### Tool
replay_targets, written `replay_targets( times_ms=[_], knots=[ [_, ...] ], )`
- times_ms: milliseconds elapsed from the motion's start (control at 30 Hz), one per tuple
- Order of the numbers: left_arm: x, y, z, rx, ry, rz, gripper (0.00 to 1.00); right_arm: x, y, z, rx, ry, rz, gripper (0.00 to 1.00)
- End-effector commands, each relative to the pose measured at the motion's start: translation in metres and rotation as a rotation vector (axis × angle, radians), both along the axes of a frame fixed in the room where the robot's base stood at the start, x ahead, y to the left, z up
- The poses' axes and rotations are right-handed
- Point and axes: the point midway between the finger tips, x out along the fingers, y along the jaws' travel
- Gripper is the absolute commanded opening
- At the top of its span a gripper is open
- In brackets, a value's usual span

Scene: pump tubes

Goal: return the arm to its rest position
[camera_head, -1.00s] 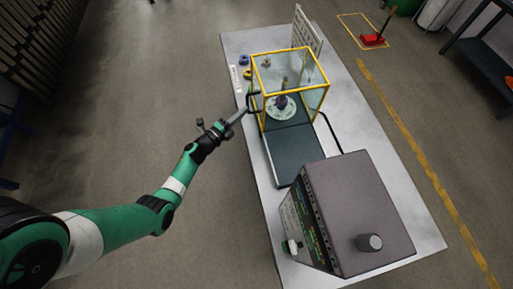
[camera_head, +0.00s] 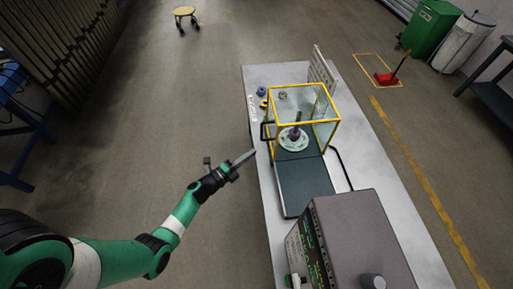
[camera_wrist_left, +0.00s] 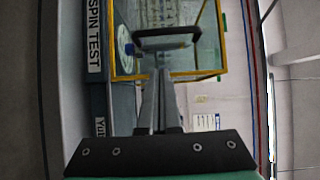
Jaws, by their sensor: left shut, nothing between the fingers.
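My left arm comes in from the lower left in the head view. Its gripper (camera_head: 248,157) is shut and empty, beside the left edge of the table, a little short of the yellow-framed clear enclosure (camera_head: 303,91). In the left wrist view the shut fingers (camera_wrist_left: 158,78) point toward the enclosure's black handle (camera_wrist_left: 168,32), and it cannot be told there whether they touch it; the head view shows them apart. Inside the enclosure a round pale disc (camera_head: 294,140) carries a dark upright part. My right gripper is not in view.
The table (camera_head: 392,200) holds a large grey box instrument (camera_head: 362,230), a dark base plate (camera_head: 303,187) and a white perforated board (camera_head: 323,68). Small blue and yellow rings lie near the far left edge. The floor left of the table is open. A yellow stool (camera_head: 184,11) stands far back.

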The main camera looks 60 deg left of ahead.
Motion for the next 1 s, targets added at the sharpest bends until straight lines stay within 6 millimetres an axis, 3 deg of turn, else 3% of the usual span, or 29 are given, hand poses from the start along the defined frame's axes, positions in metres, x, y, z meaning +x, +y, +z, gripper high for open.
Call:
replay_targets(
  times_ms=[33,200,433,833,933,1000],
  knots=[
    [-0.015,-0.001,0.005,-0.001,0.001,0.006,0.0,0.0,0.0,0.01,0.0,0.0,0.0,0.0],
    [-0.051,-0.008,0.004,0.0,-0.002,0.005,0.0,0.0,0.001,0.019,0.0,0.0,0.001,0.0],
    [-0.069,-0.013,0.002,0.001,-0.002,0.001,0.0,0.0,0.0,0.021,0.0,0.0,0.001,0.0],
    [-0.066,-0.017,0.002,0.002,-0.003,-0.011,0.0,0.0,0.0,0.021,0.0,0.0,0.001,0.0],
    [-0.044,-0.031,0.014,0.027,-0.024,-0.079,0.0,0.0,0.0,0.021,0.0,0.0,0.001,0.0],
    [-0.014,-0.043,0.039,0.071,-0.067,-0.154,0.0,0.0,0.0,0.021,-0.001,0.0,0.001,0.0]
  ],
)
